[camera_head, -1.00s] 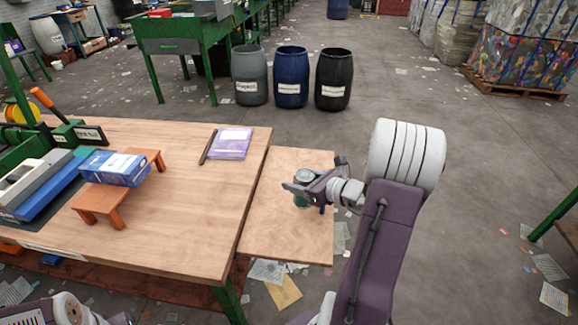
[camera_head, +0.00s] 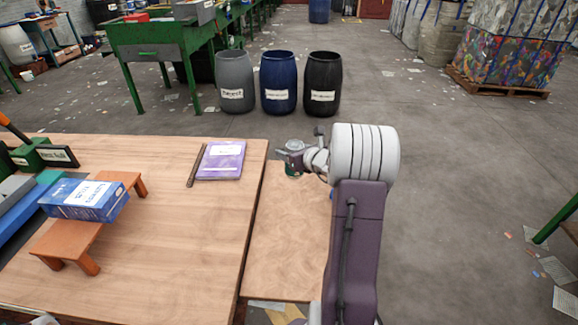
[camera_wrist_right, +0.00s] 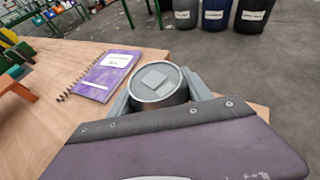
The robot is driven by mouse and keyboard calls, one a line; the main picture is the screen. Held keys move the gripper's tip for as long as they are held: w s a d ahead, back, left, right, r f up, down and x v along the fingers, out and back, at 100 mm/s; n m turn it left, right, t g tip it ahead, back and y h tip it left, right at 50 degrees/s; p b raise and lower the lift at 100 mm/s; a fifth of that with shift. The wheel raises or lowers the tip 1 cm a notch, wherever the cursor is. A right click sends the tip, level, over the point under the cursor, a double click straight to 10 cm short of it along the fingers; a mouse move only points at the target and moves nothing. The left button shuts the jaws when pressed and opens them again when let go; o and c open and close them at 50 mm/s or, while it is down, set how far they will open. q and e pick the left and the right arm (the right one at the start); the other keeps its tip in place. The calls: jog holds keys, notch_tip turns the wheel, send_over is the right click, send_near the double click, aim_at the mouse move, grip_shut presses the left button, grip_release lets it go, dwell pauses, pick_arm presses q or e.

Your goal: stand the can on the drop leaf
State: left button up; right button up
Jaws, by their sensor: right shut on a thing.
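The can (camera_head: 292,171) has a grey metal top and a green side, and it is upright at the far end of the drop leaf (camera_head: 285,240). My right gripper (camera_head: 292,157) is shut on it. In the right wrist view the can's round lid (camera_wrist_right: 157,84) sits between the two grey fingers. The can's lower part is largely hidden there, and I cannot tell whether its base touches the leaf. The drop leaf is a pale wooden panel along the right side of the table. My left gripper is not in view.
A purple notebook (camera_head: 221,160) lies on the table (camera_head: 180,225) left of the leaf. A blue box (camera_head: 85,199) rests on an orange stand (camera_head: 62,243). Several barrels stand beyond. The leaf's near and middle parts are bare.

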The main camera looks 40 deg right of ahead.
jog(key=f, duration=0.1)
jog(key=w+f+b, duration=0.1)
jog(key=f, duration=0.2)
jog(key=shift+w+d+f+b, duration=0.2)
jog(key=shift+w+f+b, duration=0.15)
jog(key=shift+f, duration=0.25)
jog(key=shift+r, duration=0.1)
jog(key=o, duration=1.3)
